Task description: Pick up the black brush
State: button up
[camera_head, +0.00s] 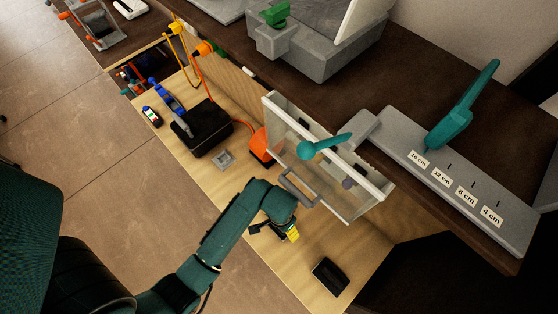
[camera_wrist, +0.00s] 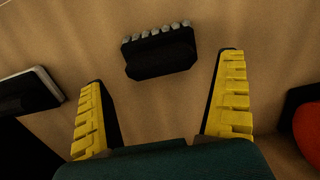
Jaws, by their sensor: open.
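The black brush (camera_wrist: 160,57) lies on the light wood surface in the wrist view, with a row of grey bristle tufts along its upper edge. My gripper (camera_wrist: 163,72) is open, its yellow-padded fingers spread either side of the brush's lower end in the picture. Nothing is held between them, and the brush shows apart from both fingers. In the head view my gripper (camera_head: 276,232) hangs over the wooden bench, left of a clear-fronted box; I cannot clearly pick out the brush there.
A black block (camera_head: 330,277) lies on the bench at lower right. An orange piece (camera_head: 262,147) and a small grey tray (camera_head: 223,160) lie further up, near a black case (camera_head: 203,127). The clear-fronted box (camera_head: 360,207) with a grey handle stands close beside my wrist.

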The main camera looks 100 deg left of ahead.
notch_tip(320, 180, down, 3)
jog(key=shift+s+f, duration=0.1)
jog(key=shift+f, duration=0.1)
jog(key=c, duration=1.1)
jog(key=shift+r, duration=0.1)
jog(key=shift+c, duration=0.2)
notch_tip(320, 180, up, 18)
jog(key=p, duration=0.2)
jog(key=shift+d, duration=0.1)
